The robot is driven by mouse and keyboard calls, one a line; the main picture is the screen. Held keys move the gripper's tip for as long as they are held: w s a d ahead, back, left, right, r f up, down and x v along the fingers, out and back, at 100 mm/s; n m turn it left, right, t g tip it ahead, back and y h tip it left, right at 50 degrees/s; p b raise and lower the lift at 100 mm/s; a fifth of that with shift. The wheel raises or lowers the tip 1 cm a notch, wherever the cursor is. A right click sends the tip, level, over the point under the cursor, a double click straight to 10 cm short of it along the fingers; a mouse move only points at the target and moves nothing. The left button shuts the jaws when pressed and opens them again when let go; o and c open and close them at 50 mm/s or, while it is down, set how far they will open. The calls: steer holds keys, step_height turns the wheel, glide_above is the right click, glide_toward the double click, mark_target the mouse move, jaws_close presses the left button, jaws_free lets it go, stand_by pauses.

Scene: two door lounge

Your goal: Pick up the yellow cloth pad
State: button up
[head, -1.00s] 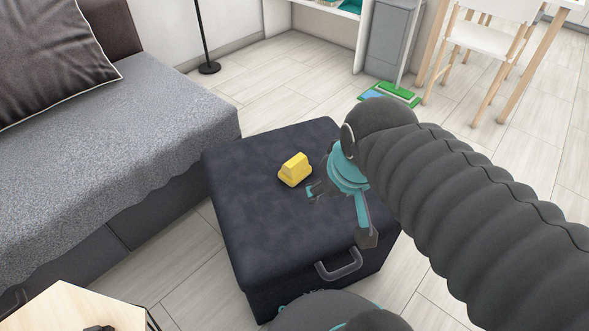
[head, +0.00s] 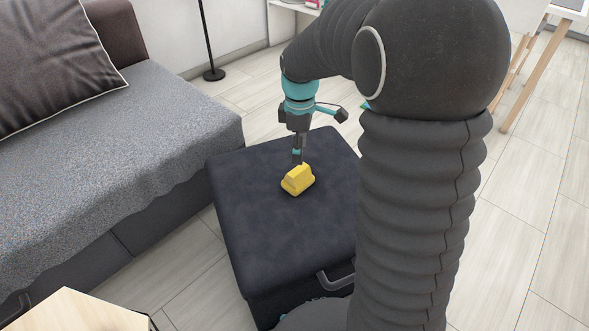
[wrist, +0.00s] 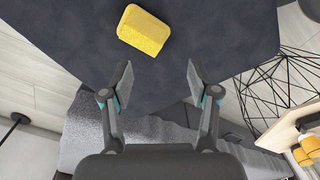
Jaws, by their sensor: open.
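The yellow cloth pad (head: 298,180) sits on top of the dark ottoman (head: 255,215), toward its middle. In the wrist view the pad (wrist: 143,30) shows near the top, beyond the fingertips and left of centre. My gripper (head: 298,157) points down above and just behind the pad in the head view. In the wrist view my gripper (wrist: 158,80) has its two fingers well apart with nothing between them. The fingers look apart from the pad, though the exact height above it is hard to tell.
A grey sofa (head: 110,165) stands to the left of the ottoman. A light wooden table (head: 65,312) is at the lower left. The ottoman's handle (head: 337,277) is at its front. My arm hides the ottoman's right side. The ottoman top around the pad is clear.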

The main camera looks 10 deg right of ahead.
mark_target(298, 170)
steer(key=w+f+n, duration=0.1)
steer(key=f+n, duration=0.1)
steer(key=n, duration=0.1)
steer(key=w+f+n, duration=0.1)
steer(key=f+n, duration=0.1)
steer(key=n, duration=0.2)
steer(key=w+f+n, duration=0.1)
steer(key=f+n, duration=0.1)
steer(key=n, duration=0.1)
steer(key=shift+f+n+b, duration=0.2)
steer(key=shift+n+b, duration=0.15)
steer(key=shift+n, duration=0.05)
steer(key=shift+d+f, duration=0.15)
steer(key=shift+f, duration=1.2)
steer(key=shift+d+f, duration=0.15)
steer(key=shift+f, duration=1.15)
jaws_close()
